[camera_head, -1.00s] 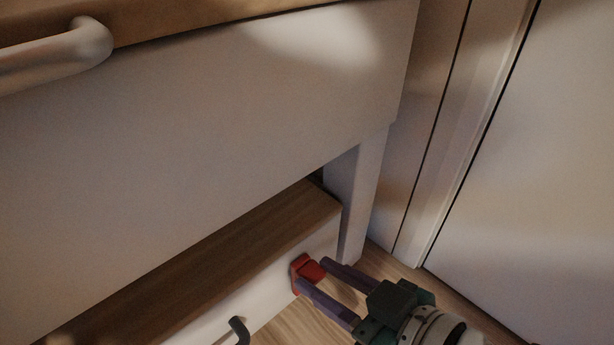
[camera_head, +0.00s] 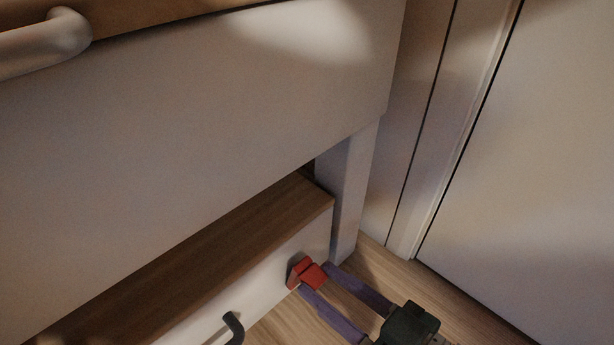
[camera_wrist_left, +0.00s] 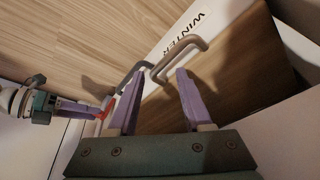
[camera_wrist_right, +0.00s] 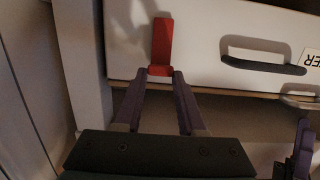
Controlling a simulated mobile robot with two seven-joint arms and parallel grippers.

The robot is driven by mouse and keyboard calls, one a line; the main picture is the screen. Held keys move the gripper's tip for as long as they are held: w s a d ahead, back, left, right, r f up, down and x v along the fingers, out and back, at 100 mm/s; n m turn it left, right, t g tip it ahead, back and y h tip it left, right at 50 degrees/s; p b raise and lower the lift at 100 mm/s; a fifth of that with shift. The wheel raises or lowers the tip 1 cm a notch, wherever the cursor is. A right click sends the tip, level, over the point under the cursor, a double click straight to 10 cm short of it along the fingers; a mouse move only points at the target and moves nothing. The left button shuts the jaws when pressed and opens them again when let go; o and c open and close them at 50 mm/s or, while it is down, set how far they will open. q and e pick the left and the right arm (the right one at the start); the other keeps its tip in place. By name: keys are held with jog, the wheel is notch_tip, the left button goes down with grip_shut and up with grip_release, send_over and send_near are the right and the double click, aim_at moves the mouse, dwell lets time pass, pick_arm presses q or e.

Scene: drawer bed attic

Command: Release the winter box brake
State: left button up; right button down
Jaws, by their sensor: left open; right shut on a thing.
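The winter box (camera_head: 285,250) is a low pale drawer with a wooden top edge. Its front shows in the right wrist view (camera_wrist_right: 200,25), with part of a label at the right; "WINTER" reads in the left wrist view (camera_wrist_left: 190,33). The red brake lever (camera_head: 301,271) is on the front near its right end.
A dark handle (camera_head: 234,327) is on the box front. A large pale panel (camera_head: 200,130) overhangs the box, with a thick rounded handle (camera_head: 50,40) above. A pale leg (camera_head: 354,185) and wall panels (camera_head: 500,170) bound the right. Wooden floor (camera_head: 375,265) is bare between.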

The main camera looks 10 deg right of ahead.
jog(key=shift+c, duration=2.4)
grip_release()
jog(key=shift+s+d+r, duration=0.1)
jog(key=shift+s+d, duration=0.1)
jog(key=shift+s, duration=0.1)
jog(key=p+v, duration=0.3)
jog(key=v, duration=0.6)
